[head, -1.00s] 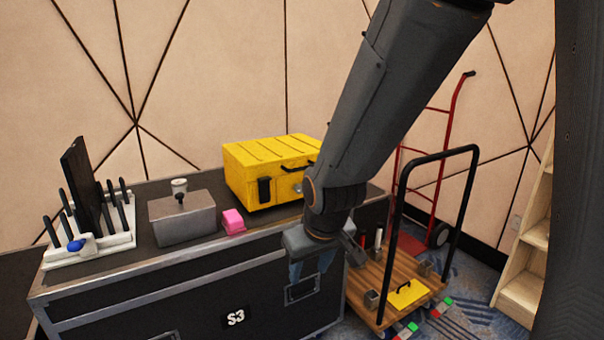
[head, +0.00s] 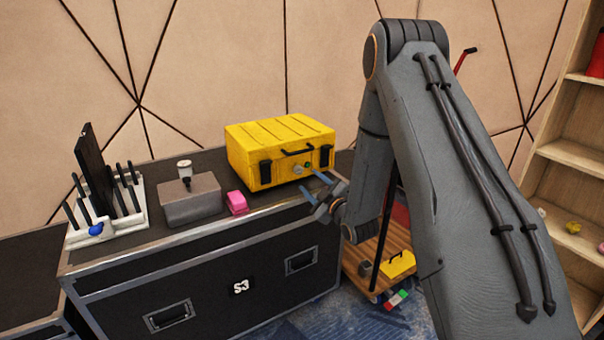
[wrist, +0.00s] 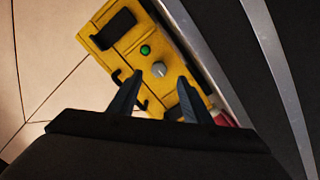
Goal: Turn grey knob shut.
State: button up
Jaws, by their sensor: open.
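The yellow case (head: 280,150) stands on the black flight case, its front face towards my gripper. The grey knob (wrist: 159,69) sits on that face, beside a green button (wrist: 145,50). In the head view the knob (head: 298,170) is small, just left of the green button (head: 307,165). My gripper (head: 314,185) is open and empty, a little in front of the yellow case's lower right. In the wrist view its two fingertips (wrist: 160,78) lie either side of the knob in the picture. I see no contact, and the remaining gap is hard to judge.
A wooden trolley (head: 375,262) and shelves (head: 555,180) are at the right.

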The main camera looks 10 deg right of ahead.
aim_at(300, 172)
jog(key=shift+t, duration=0.3)
jog(key=x, duration=0.7)
jog(key=shift+w+a+p, duration=0.25)
jog(key=shift+w+p, duration=0.05)
jog(key=shift+w, duration=0.05)
jog(key=c, duration=1)
